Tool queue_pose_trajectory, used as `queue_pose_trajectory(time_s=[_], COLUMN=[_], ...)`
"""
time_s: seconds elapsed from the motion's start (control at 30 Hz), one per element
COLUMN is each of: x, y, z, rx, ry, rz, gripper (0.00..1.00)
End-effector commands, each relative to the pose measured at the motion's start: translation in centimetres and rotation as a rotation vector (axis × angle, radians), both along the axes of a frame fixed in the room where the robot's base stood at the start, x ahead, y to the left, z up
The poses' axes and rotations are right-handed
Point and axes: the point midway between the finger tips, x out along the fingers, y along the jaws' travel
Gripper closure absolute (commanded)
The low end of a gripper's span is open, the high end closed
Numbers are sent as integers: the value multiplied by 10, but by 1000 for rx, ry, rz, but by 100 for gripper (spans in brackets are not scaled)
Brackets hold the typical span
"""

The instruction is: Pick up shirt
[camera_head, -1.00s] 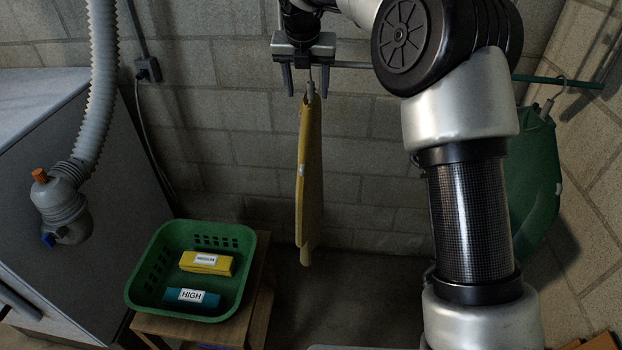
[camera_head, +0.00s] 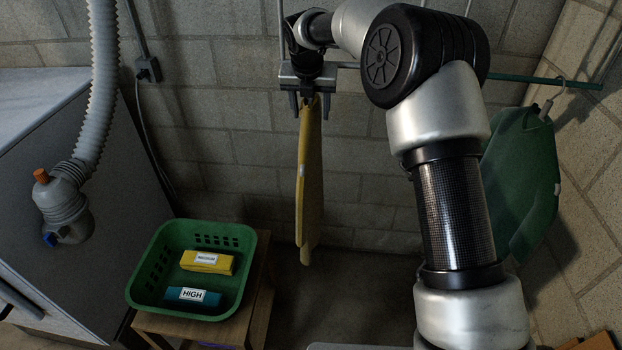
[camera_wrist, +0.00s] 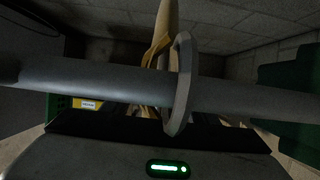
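A yellow shirt (camera_head: 310,180) hangs edge-on from the rail (camera_head: 348,66) in front of the block wall. It also shows in the wrist view (camera_wrist: 158,50) behind the rail, with a grey hook ring (camera_wrist: 182,85) around the rail. A green shirt (camera_head: 522,185) hangs at the right end of the rail. My gripper (camera_head: 311,106) is open, its two fingers pointing down on either side of the yellow shirt's top. The hanger's upper part is hidden behind my gripper in the head view. I cannot tell whether the fingers touch anything.
A green basket (camera_head: 142,290) stands on a small wooden table (camera_head: 262,300), holding a yellow box (camera_head: 222,264) labelled MEDIUM and a teal box (camera_head: 172,308) labelled HIGH. A grey hose (camera_head: 103,80) hangs beside the grey cabinet (camera_head: 90,150) at left. Floor below the yellow shirt is clear.

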Motion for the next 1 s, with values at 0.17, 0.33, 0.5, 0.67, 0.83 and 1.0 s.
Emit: queue_pose_trajectory(time_s=[0.17, 0.33, 0.5, 0.67, 0.83, 1.0], x=[0, 0, 0, 0, 0, 1], y=[0, 0, 0, 0, 0, 0], z=[0, 0, 2, 3, 14, 23], rx=[0, 0, 1, 1, 0, 0], ry=[0, 0, -2, -2, -2, -3], rz=[0, 0, 0, 0, 0, -1], gripper=[78, 100, 100, 100, 100, 100])
